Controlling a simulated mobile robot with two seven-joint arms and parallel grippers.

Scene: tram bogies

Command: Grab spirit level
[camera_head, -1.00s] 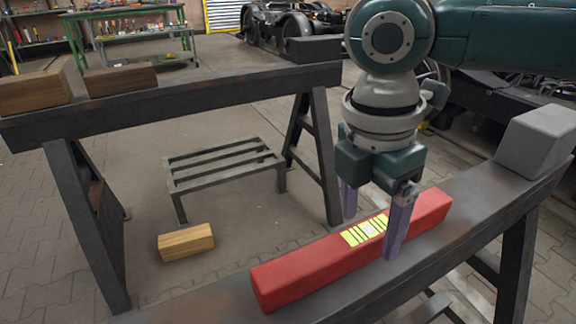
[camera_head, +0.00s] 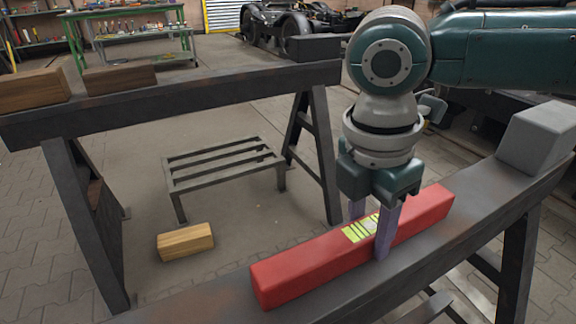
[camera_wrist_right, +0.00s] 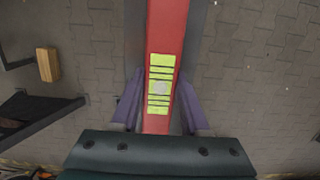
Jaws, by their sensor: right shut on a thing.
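The spirit level is a long red bar (camera_head: 318,264) with a yellow-green striped patch in its middle. It lies along the dark metal beam in front of me. In the right wrist view the level (camera_wrist_right: 167,32) runs up the picture between the two purple fingers. My right gripper (camera_head: 372,232) is shut on the level at its striped middle, one finger on each long side. It also shows in the right wrist view (camera_wrist_right: 158,112). The level still rests on the beam. My left gripper is not in view.
A grey block (camera_head: 540,138) sits on the same beam (camera_head: 470,210) at the right. Wooden blocks (camera_head: 120,78) lie on the far trestle beam (camera_head: 215,98). A low slatted metal stand (camera_head: 222,168) and a wooden block (camera_head: 186,242) are on the floor between the trestles.

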